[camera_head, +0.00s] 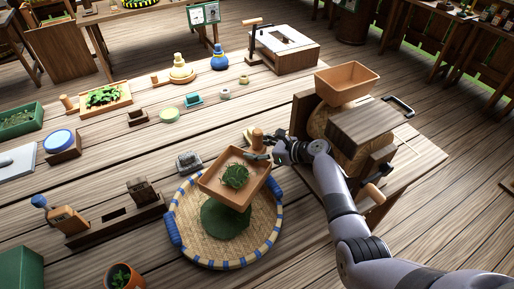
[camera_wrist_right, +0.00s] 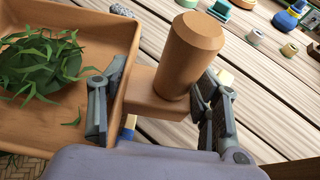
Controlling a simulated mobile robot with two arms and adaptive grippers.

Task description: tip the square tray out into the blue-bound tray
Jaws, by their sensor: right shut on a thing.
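The square tray (camera_head: 212,183) is orange-brown wood with a clump of green leaves (camera_head: 236,176) in it. It is above the round woven blue-bound tray (camera_head: 186,222) and hides part of it. A flat dark green patch (camera_head: 226,219) lies in the woven tray. My right gripper (camera_head: 268,150) is shut on the square tray's handle block, below its upright wooden knob (camera_wrist_right: 188,50). In the right wrist view the fingers (camera_wrist_right: 155,105) sit on both sides of the block, and leaves (camera_wrist_right: 42,65) lie in the square tray (camera_wrist_right: 98,30). My left gripper is not in view.
A wooden machine with a hopper (camera_head: 347,82) stands to the right, close to my right arm. A small grey item (camera_head: 189,161) lies just behind the woven tray. A slotted wooden block (camera_head: 115,218) is at left, and an orange pot (camera_head: 124,277) at the front.

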